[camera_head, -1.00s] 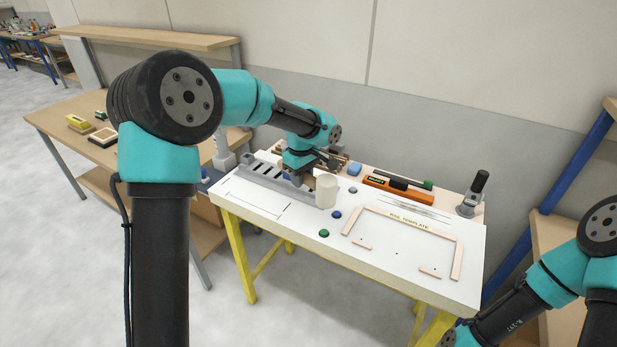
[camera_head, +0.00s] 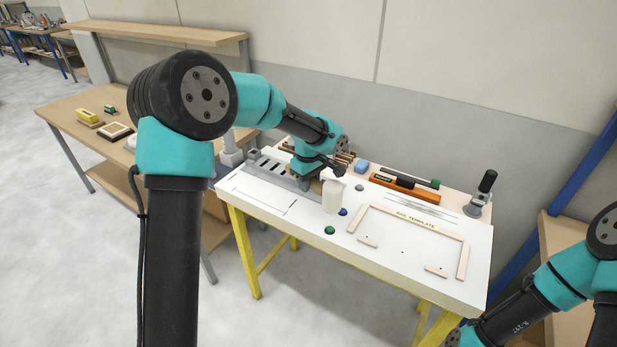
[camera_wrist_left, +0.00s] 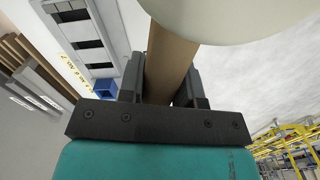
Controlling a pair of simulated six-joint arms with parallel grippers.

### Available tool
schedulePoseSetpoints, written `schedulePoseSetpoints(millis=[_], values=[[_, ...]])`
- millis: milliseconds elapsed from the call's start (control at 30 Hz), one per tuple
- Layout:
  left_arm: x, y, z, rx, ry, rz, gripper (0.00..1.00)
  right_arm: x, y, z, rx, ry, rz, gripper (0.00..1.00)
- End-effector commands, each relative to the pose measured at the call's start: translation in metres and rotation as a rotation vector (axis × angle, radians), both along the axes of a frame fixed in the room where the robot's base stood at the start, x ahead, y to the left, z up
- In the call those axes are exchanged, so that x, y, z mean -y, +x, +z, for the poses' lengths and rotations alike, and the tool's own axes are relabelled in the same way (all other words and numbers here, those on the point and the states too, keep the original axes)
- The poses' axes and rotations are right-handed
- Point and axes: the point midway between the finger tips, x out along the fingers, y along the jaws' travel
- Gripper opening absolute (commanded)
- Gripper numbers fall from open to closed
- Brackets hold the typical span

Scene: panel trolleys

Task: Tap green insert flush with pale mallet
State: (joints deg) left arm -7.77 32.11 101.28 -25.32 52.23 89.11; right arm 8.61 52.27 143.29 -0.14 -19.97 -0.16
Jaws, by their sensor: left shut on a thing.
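My left gripper (camera_head: 316,180) is shut on the brown handle of the pale mallet. The mallet's pale cylindrical head (camera_head: 332,196) stands out to the right of the gripper, over the white table top. In the left wrist view the handle (camera_wrist_left: 170,60) runs between the two dark fingers, and the pale head (camera_wrist_left: 230,14) fills the top edge. The round green insert (camera_head: 329,230) is at the table's front half, nearer the viewer than the mallet head and apart from it in the picture. How far the insert stands up cannot be told. My right gripper is not in view.
A blue round insert (camera_head: 343,212) is right beside the mallet head in the picture; a grey one (camera_head: 360,187) is farther back. A slotted grey rack (camera_head: 270,172) is on the left. A pale frame (camera_head: 463,263), an orange level (camera_head: 405,188) and a dark-handled tool (camera_head: 482,192) are on the right.

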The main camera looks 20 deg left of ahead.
Motion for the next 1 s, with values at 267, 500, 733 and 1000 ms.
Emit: schedulePoseSetpoints(millis=[267, 500, 733, 1000], values=[[0.000, 0.000, -0.021, -0.001, 0.000, 0.001, 0.00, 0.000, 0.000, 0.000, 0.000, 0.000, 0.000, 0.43], [0.000, 0.000, -0.035, 0.000, 0.000, 0.001, 0.00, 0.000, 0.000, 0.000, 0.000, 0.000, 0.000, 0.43], [0.000, 0.000, -0.039, 0.000, 0.000, 0.001, 0.00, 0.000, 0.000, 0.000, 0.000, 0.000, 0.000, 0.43], [0.000, 0.000, -0.039, 0.000, 0.000, 0.001, 0.00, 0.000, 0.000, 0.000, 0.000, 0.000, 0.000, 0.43]])
